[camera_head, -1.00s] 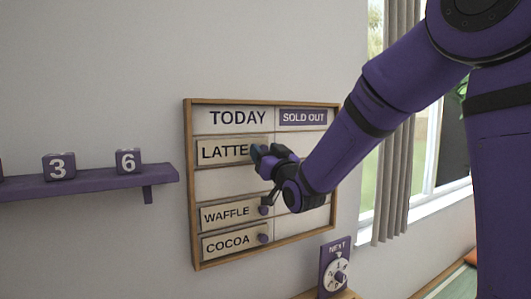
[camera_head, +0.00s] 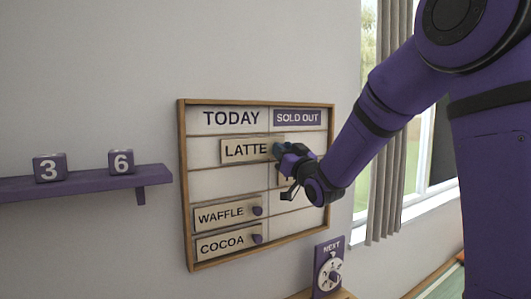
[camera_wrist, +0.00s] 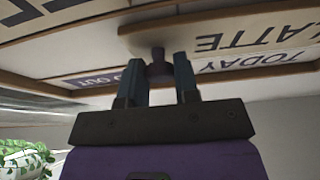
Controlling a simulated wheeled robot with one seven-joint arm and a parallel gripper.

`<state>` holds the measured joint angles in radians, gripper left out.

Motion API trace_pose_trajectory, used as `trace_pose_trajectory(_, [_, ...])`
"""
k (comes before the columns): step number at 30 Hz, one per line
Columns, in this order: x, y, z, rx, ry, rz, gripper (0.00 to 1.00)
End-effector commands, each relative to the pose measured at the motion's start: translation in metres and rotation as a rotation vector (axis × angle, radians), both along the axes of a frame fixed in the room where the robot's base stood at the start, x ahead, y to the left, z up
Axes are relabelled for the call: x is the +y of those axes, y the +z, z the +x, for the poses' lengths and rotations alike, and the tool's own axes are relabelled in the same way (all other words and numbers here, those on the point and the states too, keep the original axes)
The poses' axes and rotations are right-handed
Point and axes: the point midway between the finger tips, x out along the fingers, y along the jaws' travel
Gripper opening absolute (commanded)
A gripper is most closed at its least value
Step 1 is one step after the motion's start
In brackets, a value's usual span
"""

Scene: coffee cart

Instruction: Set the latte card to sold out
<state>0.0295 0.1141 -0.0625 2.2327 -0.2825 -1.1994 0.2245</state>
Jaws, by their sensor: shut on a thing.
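The latte card (camera_head: 246,150) is a pale plate lettered LATTE, in the top row of the wooden-framed board (camera_head: 181,180). It lies across the line between the TODAY column and the SOLD OUT column (camera_head: 297,118). My gripper (camera_head: 279,149) is at the card's right end, shut on its knob. In the wrist view my gripper's two fingers (camera_wrist: 158,76) close around the dark knob, and the card (camera_wrist: 215,38) appears upside down behind it. The fingers and wrist hide the card's right end in the head view.
The waffle card (camera_head: 222,216) and cocoa card (camera_head: 222,245) sit lower in the TODAY column. Another card is partly hidden behind my gripper in the right column. A shelf with number cubes (camera_head: 122,161) is at left, and a NEXT dial (camera_head: 328,268) stands below the board.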

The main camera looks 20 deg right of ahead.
Motion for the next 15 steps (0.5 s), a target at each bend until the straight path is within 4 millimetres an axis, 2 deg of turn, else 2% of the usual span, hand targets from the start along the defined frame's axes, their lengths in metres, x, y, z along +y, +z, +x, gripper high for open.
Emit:
trace_pose_trajectory(1, [-0.020, -0.001, 0.004, 0.001, -0.008, -0.001, 0.00])
trace_pose_trajectory(6, [-0.073, -0.001, 0.014, 0.001, -0.008, -0.001, 0.00])
trace_pose_trajectory(12, [-0.126, -0.001, 0.025, 0.001, -0.006, -0.001, 0.00])
trace_pose_trajectory(15, [-0.146, -0.001, 0.029, 0.001, -0.004, -0.001, 0.00])
